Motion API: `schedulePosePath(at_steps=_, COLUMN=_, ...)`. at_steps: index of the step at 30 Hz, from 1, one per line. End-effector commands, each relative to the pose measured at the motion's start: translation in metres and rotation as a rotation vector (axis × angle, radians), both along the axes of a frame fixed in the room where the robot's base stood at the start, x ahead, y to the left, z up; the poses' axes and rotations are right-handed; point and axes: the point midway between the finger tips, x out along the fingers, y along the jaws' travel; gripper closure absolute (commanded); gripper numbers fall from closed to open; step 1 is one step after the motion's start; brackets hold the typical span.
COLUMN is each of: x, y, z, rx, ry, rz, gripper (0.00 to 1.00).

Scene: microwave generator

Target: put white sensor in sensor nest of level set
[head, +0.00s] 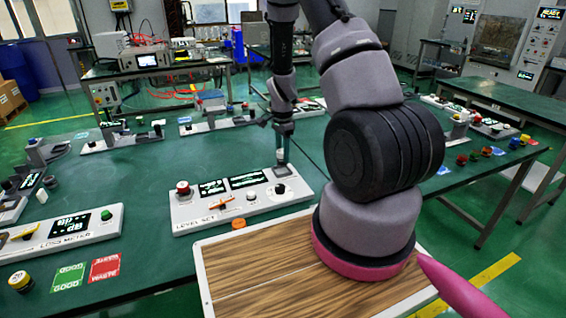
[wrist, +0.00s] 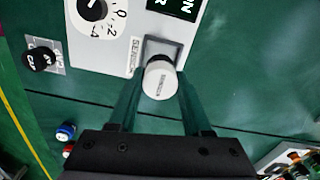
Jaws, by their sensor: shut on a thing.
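The level set (head: 240,206) is a light grey panel on the green table, with a red knob, two dark displays and a dial. Its sensor nest, a square grey frame (wrist: 178,46), shows in the wrist view beside the dial. My gripper (head: 282,152) is above the right rear end of the panel, shut on the white sensor (wrist: 159,82).
A loss meter (head: 66,227) and a yellow-black button (head: 19,281) are at the left. A black cap (wrist: 38,59) stands beside the panel in the wrist view. Green and red cards (head: 104,268) lie at the front left. More instruments stand along the table's far side.

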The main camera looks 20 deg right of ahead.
Motion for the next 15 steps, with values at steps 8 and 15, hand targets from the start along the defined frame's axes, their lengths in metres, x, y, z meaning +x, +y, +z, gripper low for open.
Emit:
schedulePosePath(at_steps=8, x=0.0, y=0.0, z=-0.033, rx=0.001, ry=0.002, rz=-0.001, gripper=1.0)
schedulePosePath(at_steps=15, x=0.0, y=0.0, z=-0.038, rx=0.001, ry=-0.001, rz=-0.001, gripper=1.0)
